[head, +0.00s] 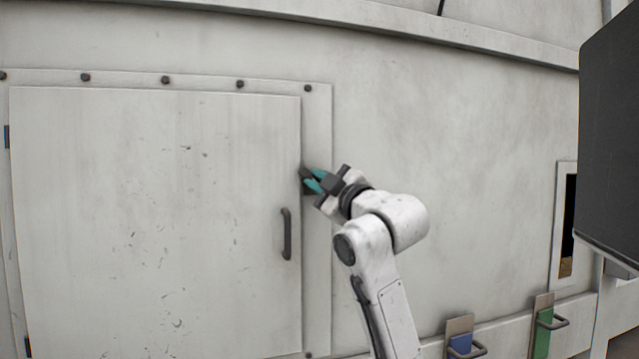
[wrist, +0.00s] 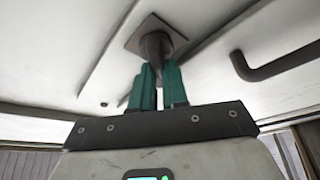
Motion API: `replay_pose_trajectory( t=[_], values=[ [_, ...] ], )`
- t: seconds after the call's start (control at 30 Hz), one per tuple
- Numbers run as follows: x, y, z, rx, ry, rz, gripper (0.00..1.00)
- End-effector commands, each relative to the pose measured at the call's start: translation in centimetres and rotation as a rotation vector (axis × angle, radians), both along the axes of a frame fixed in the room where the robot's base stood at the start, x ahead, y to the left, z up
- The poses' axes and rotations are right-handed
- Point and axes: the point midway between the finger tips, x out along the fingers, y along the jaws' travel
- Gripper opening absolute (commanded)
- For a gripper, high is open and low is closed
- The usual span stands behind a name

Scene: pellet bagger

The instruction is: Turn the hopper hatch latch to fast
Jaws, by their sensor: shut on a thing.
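The hopper hatch (head: 150,220) is a large pale, scuffed door, flush in its frame in the head view. The hatch latch (wrist: 154,46) is a dark part on a square plate (wrist: 178,34) in the wrist view. In the head view the latch (head: 305,173) sits at the hatch's right edge, mostly hidden by my gripper. My gripper (head: 313,181) has teal fingers and is shut on the latch. The fingers also show in the wrist view (wrist: 158,84), one on each side of it.
A dark hatch handle (head: 287,234) stands out just below and left of my gripper; it also shows in the wrist view (wrist: 275,66). Blue (head: 461,343) and green (head: 544,328) handled slides are low right. A dark panel (head: 610,135) fills the upper right.

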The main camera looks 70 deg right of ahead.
Motion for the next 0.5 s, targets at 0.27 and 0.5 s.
replay_pose_trajectory(
  t=[0.27, 0.5],
  values=[
    [0.06, 0.06, -0.28, -0.171, 0.2, -0.001, 0.0],
    [0.15, 0.1, -0.51, -0.3, 0.356, 0.0, 0.0]
  ],
)
